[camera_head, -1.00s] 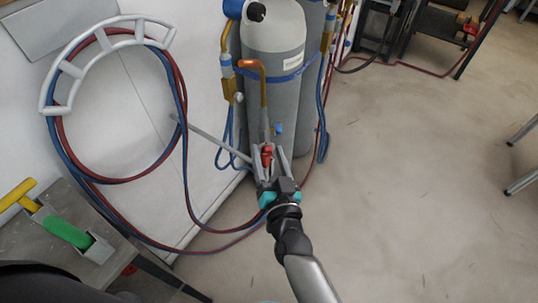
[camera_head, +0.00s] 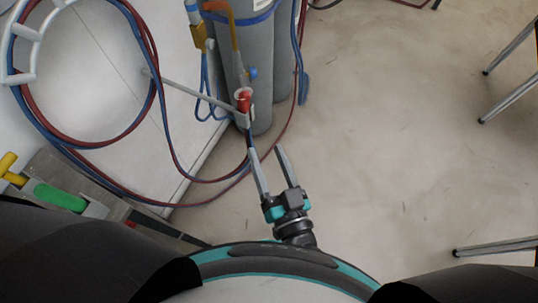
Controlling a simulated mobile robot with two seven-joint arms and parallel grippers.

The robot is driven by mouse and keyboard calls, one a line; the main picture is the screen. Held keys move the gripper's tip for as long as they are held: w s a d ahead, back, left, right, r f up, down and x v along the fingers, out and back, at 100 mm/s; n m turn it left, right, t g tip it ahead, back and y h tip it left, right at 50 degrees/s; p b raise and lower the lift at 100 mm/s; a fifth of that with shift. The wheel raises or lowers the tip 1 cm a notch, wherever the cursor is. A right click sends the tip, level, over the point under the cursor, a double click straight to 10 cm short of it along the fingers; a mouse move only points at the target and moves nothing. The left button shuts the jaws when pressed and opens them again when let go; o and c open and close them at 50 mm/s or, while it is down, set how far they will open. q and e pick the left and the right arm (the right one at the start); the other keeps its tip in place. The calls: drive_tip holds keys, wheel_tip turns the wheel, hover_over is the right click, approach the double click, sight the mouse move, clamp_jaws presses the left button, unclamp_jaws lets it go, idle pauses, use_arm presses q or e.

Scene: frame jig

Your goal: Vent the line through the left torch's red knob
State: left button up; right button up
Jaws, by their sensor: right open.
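The torch (camera_head: 235,42) hangs upright in front of the grey gas cylinders, its copper-coloured stem above a blue knob (camera_head: 252,73) and a red knob (camera_head: 243,99). Its lower end sits at the end of a thin grey holder bar (camera_head: 190,93). My right gripper (camera_head: 266,150) is open and empty. Its fingertips point toward the torch from below in the picture, apart from the red knob. I cannot tell how far the red knob is turned. My left gripper is out of view.
Red and blue hoses (camera_head: 130,120) loop from a wall hanger (camera_head: 38,40) at the left and run under the torch. A bench (camera_head: 98,208) with yellow- and green-handled tools stands at lower left. Metal legs (camera_head: 508,97) stand at the right. The floor between is clear.

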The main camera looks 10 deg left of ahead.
drive_tip(key=shift+s+d, duration=0.1)
idle(0.3)
drive_tip(key=n+b, duration=0.4)
drive_tip(key=n, duration=0.1)
approach(246, 98)
drive_tip(key=shift+y, duration=0.3)
drive_tip(key=x, duration=0.8)
drive_tip(key=shift+w+f, duration=0.15)
drive_tip(key=shift+w, duration=0.05)
clamp_jaws()
